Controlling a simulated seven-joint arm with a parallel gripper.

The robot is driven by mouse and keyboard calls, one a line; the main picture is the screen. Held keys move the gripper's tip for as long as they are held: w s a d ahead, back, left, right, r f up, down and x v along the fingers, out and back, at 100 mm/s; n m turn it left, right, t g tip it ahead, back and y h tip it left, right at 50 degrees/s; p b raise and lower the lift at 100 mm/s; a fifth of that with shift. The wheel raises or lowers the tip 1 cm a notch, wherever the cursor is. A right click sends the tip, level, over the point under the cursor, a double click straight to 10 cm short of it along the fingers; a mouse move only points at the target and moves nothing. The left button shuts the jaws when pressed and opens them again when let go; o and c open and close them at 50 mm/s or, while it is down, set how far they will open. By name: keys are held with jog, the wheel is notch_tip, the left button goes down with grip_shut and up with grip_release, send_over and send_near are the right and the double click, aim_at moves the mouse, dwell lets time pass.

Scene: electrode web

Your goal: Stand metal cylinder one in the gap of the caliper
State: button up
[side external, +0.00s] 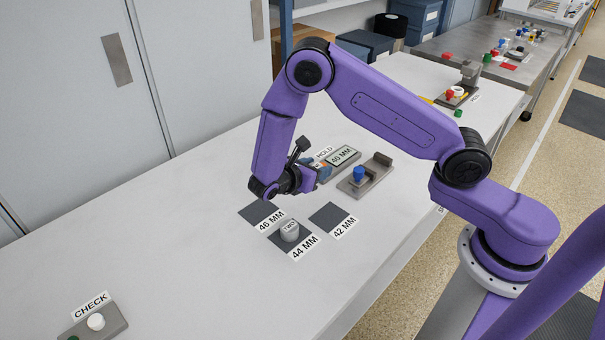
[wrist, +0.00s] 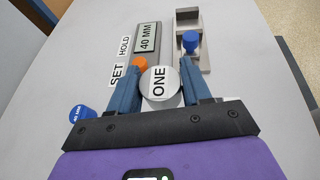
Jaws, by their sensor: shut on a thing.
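Metal cylinder one (wrist: 172,92), grey and labelled ONE, is between the two blue fingers of my gripper (wrist: 162,66), which is shut on it. In the side external view my gripper (side external: 318,174) is beside the display unit, and I cannot make out the cylinder there. The caliper (side external: 377,182) is a grey base with raised end blocks and a blue knob (side external: 359,174). It lies to the right of my gripper in that view. In the wrist view the caliper (wrist: 206,59) is ahead and to the right of the cylinder, apart from it. No cylinder shows in the caliper.
The display unit (side external: 344,157) reads 40 MM and stands beside the caliper. Cylinder two (side external: 290,232) stands on the dark 44 MM mat (side external: 279,243). The 46 MM mat (side external: 254,212) and 42 MM mat (side external: 330,216) look empty. A CHECK box (side external: 112,326) is at front left.

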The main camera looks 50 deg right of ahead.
aim_at(317, 165)
jog(key=s+r, duration=0.3)
jog(key=s, duration=0.4)
jog(key=w+d+r+n+t+y, duration=0.1)
jog(key=w+r+n+t+y, duration=0.25)
jog(key=n+t, duration=0.25)
jog(key=s+d+f+m+g+h, duration=0.2)
jog(key=s+f+m+g+h, duration=0.1)
jog(key=s+m+g, duration=0.25)
jog(key=shift+m+g+h, duration=0.25)
jog(key=w+f, duration=0.1)
jog(key=w, duration=0.2)
jog(key=w+f, duration=0.1)
jog(key=w, duration=0.2)
jog(key=w+f, duration=0.2)
jog(key=w, duration=0.1)
jog(key=shift+w+d, duration=0.1)
jog(key=shift+w, duration=0.2)
jog(key=w+f, duration=0.4)
jog(key=f, duration=0.1)
jog(key=shift+w+f, duration=0.1)
jog(key=shift+w, duration=0.1)
jog(key=shift+w+f, duration=0.15)
jog(key=shift+f, duration=0.05)
jog(key=shift+w+f, duration=0.1)
jog(key=shift+f, duration=1.55)
jog(key=shift+f, duration=0.1)
